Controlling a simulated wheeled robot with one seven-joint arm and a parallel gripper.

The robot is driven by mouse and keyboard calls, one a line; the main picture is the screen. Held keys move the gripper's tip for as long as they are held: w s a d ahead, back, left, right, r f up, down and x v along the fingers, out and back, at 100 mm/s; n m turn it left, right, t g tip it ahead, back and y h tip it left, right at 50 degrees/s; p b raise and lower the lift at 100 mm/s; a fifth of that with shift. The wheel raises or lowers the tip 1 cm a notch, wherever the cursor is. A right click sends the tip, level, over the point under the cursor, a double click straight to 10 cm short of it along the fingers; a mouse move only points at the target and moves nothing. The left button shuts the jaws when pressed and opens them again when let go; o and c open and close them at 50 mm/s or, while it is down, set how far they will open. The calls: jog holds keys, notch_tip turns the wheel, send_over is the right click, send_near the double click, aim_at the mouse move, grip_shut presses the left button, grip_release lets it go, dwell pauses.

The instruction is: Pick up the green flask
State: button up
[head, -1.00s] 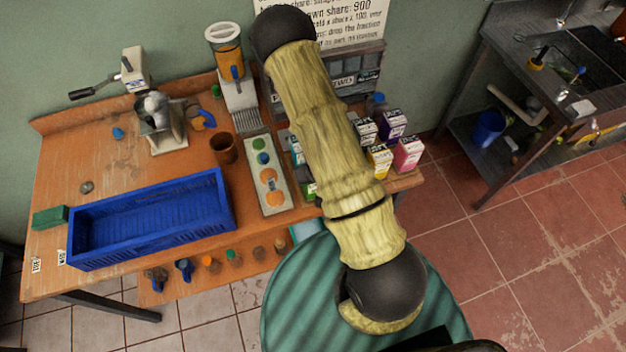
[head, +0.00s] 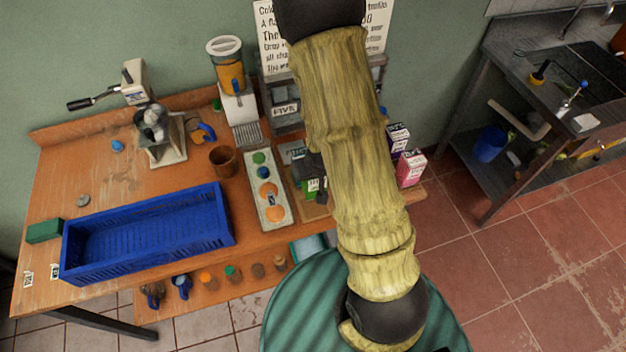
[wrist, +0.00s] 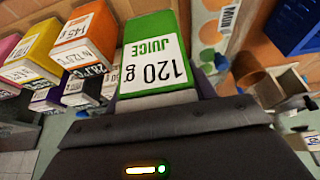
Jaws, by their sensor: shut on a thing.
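A green box-shaped carton marked "JUICE" and "120 g" (wrist: 152,42) fills the middle of the wrist view, its printed face towards the camera. My gripper (wrist: 160,98) is shut on this carton, with grey fingers beside and below its near end. In the head view the dark gripper (head: 306,168) is just left of my arm, over the right part of the bench, with the green carton (head: 313,185) at it. My arm hides part of this area. I cannot tell whether the carton touches the bench. No other green flask shape is clear.
Orange (wrist: 30,52), yellow (wrist: 88,38) and other cartons stand close left of the held one in the wrist view. A pink carton (head: 411,168), a tray of coloured discs (head: 256,212), a brown cup (head: 223,160) and a blue crate (head: 228,225) share the bench.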

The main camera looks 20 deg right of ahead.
jog(key=shift+r, duration=0.4)
dwell(0.3)
